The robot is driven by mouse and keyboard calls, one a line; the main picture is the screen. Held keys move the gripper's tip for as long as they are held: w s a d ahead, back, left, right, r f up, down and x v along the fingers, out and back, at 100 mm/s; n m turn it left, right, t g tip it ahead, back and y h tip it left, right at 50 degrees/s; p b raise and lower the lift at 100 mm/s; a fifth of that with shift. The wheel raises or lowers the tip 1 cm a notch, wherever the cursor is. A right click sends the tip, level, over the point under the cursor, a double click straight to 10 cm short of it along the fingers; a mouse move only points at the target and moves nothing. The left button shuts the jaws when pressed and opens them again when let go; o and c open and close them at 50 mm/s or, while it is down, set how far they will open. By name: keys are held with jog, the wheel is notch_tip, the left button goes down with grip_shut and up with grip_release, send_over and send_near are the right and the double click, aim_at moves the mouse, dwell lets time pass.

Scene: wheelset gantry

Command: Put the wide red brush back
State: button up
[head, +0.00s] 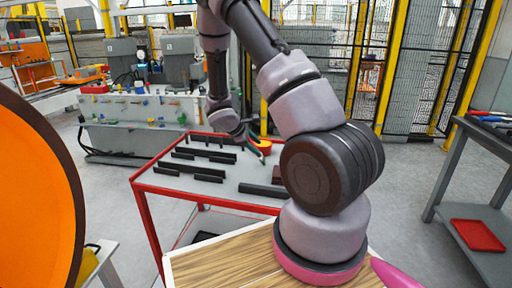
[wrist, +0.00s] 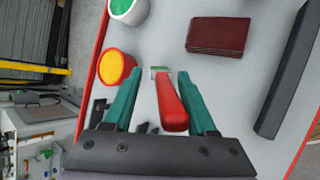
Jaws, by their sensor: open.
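A red-handled tool (wrist: 170,104), which looks like the brush, shows in the wrist view between the two teal fingers of my gripper (wrist: 159,74). Its far end is pale with a bit of green. The fingers are open, with a visible gap on each side of the red handle. I cannot tell the height of the tool above the grey cart top (wrist: 225,85).
Black slotted strips (head: 198,165) stand on the cart. A table with a red tray (head: 478,235) is at right.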

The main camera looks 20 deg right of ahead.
jog(key=v, duration=1.1)
jog(key=s+a+r+m+t+y, duration=0.2)
jog(key=s+r+m+y, duration=0.3)
jog(key=s+r, duration=0.7)
jog(key=s+a+r+m+t+y, duration=0.3)
jog(key=s+a+r+m+y, duration=0.2)
jog(key=s+r+m, duration=0.5)
jog(key=shift+s+r+m, duration=0.3)
jog(key=shift+s+r, duration=0.65)
jog(key=shift+r, duration=1.7)
